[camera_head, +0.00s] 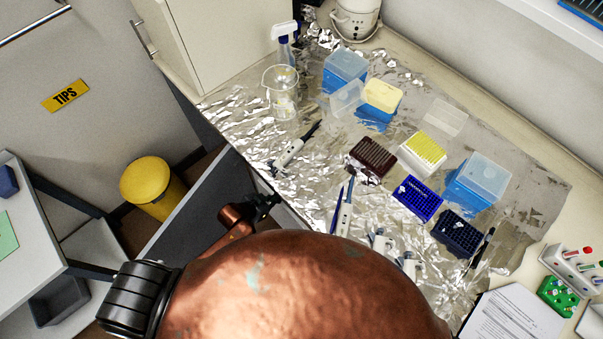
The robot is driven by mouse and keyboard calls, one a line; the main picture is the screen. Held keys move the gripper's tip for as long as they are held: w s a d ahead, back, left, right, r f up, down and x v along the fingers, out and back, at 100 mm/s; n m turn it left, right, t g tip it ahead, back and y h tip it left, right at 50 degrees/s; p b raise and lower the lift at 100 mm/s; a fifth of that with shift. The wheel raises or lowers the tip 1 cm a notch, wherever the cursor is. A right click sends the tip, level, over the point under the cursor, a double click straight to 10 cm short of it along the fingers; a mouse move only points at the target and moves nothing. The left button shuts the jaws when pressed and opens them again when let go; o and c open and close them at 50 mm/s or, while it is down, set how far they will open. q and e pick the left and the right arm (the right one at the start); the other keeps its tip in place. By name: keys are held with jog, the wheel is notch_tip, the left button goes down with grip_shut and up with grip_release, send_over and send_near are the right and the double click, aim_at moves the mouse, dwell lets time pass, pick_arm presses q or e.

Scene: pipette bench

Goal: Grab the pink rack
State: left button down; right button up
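No rack in view is plainly pink. The nearest in colour is a dark maroon rack (372,159) lying on the foil-covered bench, near the middle of the picture. My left gripper (268,201) is black and small at the bench's front edge, to the left of and below the maroon rack and well apart from it. Its fingers are too small and dark to tell whether they are open or shut. My copper-coloured arm hides the bottom middle of the picture. My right gripper is not in view.
Near the maroon rack are a yellow-topped rack (422,154), a blue rack (417,198) and a navy rack (458,233). Several pipettes lie in front, one (289,154) near my gripper. A glass beaker (281,92) and spray bottle (285,46) stand at the back left.

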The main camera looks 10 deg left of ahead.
pick_arm(q)
jog(key=w, duration=0.1)
jog(key=f, duration=0.1)
jog(key=w, duration=0.1)
jog(key=shift+w+a+f+m+t+h, duration=0.3)
jog(key=shift+w+h, duration=0.05)
jog(key=shift+h, duration=0.05)
jog(key=shift+w+a+f, duration=0.1)
jog(key=shift+w+a, duration=0.05)
jog(key=shift+w, duration=0.45)
jog(key=w+d, duration=0.2)
jog(key=w, duration=0.1)
jog(key=w+d+b, duration=0.1)
jog(key=w+d, duration=0.1)
jog(key=w, duration=0.1)
jog(key=w+d, duration=0.2)
jog(key=w, duration=0.1)
jog(key=shift+w+d, duration=0.2)
jog(key=shift+w, duration=0.05)
jog(key=shift+w+d+f+b, duration=0.1)
jog(key=shift+w+f+b, duration=0.05)
jog(key=shift+f+b, duration=0.2)
jog(key=shift+f, duration=0.5)
